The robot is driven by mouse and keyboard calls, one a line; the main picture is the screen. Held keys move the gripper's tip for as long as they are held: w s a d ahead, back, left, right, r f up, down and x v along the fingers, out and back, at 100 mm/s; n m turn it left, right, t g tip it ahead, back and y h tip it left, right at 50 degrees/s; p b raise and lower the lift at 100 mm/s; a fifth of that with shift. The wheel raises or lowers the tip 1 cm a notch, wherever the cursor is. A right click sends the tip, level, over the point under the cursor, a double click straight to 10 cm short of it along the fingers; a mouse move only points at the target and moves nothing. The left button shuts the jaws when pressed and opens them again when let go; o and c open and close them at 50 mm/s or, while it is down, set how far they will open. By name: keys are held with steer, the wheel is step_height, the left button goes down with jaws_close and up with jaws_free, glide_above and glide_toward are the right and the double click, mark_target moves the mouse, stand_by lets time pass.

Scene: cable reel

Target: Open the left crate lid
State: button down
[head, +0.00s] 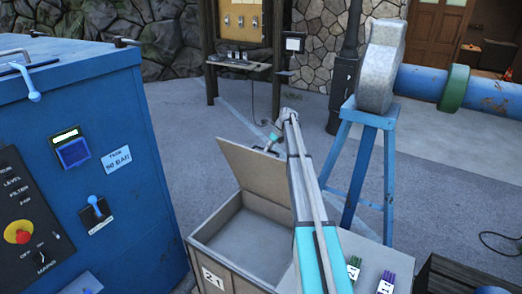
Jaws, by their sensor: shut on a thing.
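The left crate (208,252) is a grey-beige box with a white tag on its front, at the bottom centre. Its lid (250,172) stands raised at the back, steeply tilted, and the inside of the crate shows bare where visible. My gripper (268,149) is at the lid's upper edge, towards its right end, and is shut on it. The fingers are small and partly hidden, so the exact grip on the edge cannot be seen. My arm crosses in front of the lid's right side and the crate's right part.
A blue control cabinet (115,190) stands close on the left. To the right are a flat grey top with green (354,268) and purple (386,281) bundles and a blue stand (366,165) bearing a blue pipe. A wooden board stands behind. Paving beyond the lid is open.

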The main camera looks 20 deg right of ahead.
steer(key=shift+w+d+r+p, duration=0.25)
steer(key=shift+w+d, duration=0.55)
steer(key=shift+d, duration=0.25)
steer(key=shift+w+d+r+p, duration=0.25)
steer(key=shift+w+d, duration=0.5)
steer(key=shift+d, duration=0.3)
steer(key=c, duration=0.6)
jaws_free()
steer(key=shift+w+f, duration=0.2)
steer(key=shift+f, duration=0.05)
steer(key=shift+s+r, duration=0.1)
steer(key=shift+a, duration=0.1)
